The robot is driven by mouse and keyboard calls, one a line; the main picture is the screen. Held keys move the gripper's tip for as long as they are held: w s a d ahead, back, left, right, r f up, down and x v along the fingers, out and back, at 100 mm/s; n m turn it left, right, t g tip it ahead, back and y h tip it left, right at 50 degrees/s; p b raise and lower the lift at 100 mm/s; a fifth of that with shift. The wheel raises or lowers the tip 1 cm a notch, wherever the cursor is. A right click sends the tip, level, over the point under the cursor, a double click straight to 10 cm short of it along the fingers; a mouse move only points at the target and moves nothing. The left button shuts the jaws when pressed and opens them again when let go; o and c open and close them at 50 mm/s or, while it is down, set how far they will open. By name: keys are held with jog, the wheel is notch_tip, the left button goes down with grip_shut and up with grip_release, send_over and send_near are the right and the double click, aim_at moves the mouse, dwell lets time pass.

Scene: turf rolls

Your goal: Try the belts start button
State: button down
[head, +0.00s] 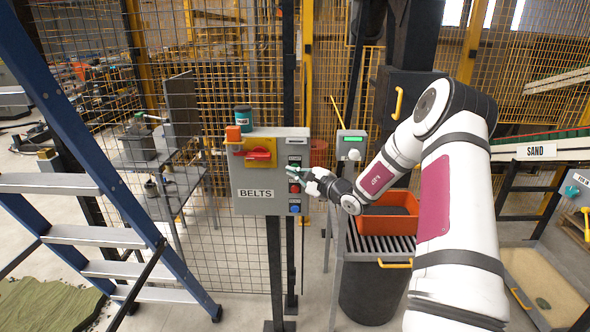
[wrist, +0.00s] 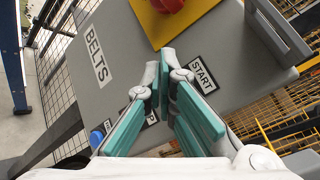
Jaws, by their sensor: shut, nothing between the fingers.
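The grey BELTS control box (head: 262,200) stands on a post left of my arm, and it fills much of the wrist view (wrist: 115,28). My gripper (head: 297,174) is at the box's right-hand column of buttons, its teal fingers together and empty. In the wrist view my fingertips (wrist: 167,62) lie beside the START label (wrist: 203,75). The start button itself is hidden behind the fingers. I cannot tell whether the fingertips touch it. A red button (head: 294,188) shows just below the fingers. A blue button (head: 295,208) is lower, also in the wrist view (wrist: 97,137).
A red switch on a yellow plate (head: 258,154) is on the box's upper left. An orange block (head: 233,134) and a teal tin (head: 243,118) sit on top. A blue ladder (head: 100,150) stands left. An orange tray (head: 388,222) is beneath my forearm.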

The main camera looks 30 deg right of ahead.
jog(key=s+a, duration=0.1)
jog(key=s+p, duration=0.1)
jog(key=s+a+p, duration=0.1)
jog(key=s, duration=0.1)
jog(key=shift+a, duration=0.35)
dwell(0.7)
